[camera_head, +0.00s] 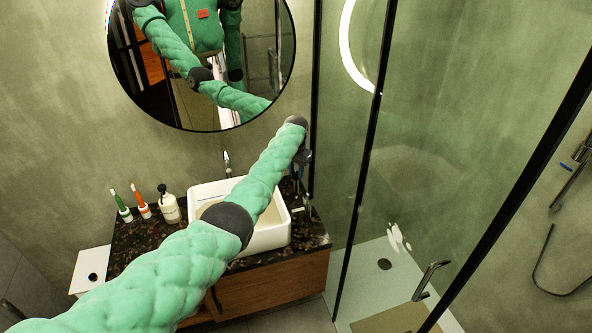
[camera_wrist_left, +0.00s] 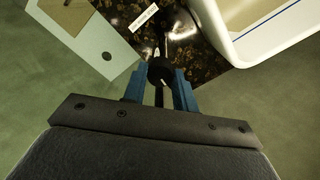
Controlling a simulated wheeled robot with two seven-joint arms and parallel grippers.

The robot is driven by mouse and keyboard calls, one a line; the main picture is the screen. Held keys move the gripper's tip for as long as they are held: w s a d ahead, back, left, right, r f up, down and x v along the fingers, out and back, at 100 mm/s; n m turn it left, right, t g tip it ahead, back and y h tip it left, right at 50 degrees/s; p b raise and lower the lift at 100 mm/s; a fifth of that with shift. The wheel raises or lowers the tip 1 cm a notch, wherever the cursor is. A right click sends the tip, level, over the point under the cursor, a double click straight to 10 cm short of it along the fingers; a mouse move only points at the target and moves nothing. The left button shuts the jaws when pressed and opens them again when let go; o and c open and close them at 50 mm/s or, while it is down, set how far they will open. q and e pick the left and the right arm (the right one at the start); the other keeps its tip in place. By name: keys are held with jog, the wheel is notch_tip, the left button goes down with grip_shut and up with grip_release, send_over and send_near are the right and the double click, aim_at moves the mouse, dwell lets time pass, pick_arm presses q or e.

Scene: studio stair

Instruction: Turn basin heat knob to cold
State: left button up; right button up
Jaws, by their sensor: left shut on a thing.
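My left gripper (camera_head: 298,172) reaches over the right end of the dark counter, just beyond the white basin. In the left wrist view its two blue fingers (camera_wrist_left: 160,88) are closed around a black round knob (camera_wrist_left: 161,69), which looks like the basin heat knob. A thin bright metal piece shows just past the knob, over the counter. The fingers hide the knob's sides, and I cannot read its setting. In the head view the knob is too small and covered to make out. My right gripper is not in view.
The white basin (camera_head: 270,236) sits on the dark speckled counter (camera_head: 142,240). Two toothbrushes and a soap bottle (camera_head: 169,205) stand at its left. A round mirror (camera_head: 284,50) hangs above. A black-framed glass shower screen (camera_head: 352,190) stands close on the right.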

pick_arm(q)
jog(key=shift+w+r+n, duration=0.1)
jog(key=shift+r+n, duration=0.05)
jog(key=shift+n, duration=0.55)
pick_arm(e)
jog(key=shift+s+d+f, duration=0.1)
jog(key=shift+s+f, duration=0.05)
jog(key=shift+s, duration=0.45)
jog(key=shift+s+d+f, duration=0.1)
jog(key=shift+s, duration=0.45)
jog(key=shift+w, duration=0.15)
pick_arm(q)
jog(key=o, duration=1)
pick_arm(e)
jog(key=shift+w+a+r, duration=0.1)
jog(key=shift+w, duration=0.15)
